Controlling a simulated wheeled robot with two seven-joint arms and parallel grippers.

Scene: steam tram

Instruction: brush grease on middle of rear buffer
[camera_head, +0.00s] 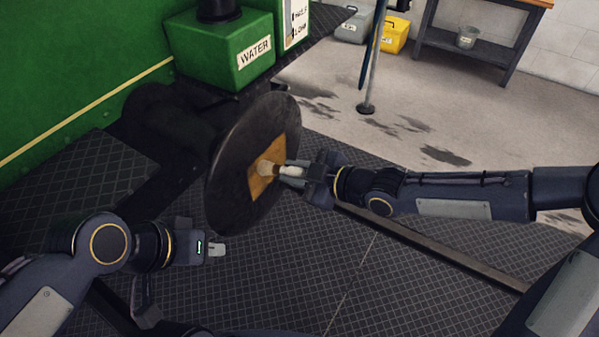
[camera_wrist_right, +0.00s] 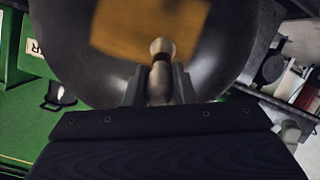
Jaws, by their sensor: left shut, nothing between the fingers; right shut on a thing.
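The rear buffer is a dark round disc (camera_head: 226,196) standing near the middle of the head view, with a tan-brown grease patch (camera_head: 280,152) on its face. The disc (camera_wrist_right: 80,62) and the patch (camera_wrist_right: 125,28) also show in the right wrist view. My right gripper (camera_head: 290,172) is shut on a brush (camera_wrist_right: 159,85) with a pale handle. The brush's bristle end (camera_head: 265,168) is at the patch; I cannot tell whether it touches. My left gripper (camera_head: 217,249) is shut and empty, low and left of the disc, apart from it.
A green WATER box (camera_head: 219,50) stands behind the disc by the green wall (camera_head: 70,65). A stand's pole (camera_head: 371,70), a yellow box (camera_head: 393,36), a grey box (camera_head: 353,26) and a workbench (camera_head: 462,48) are farther back. The tread-plate deck (camera_head: 300,270) in front is largely clear.

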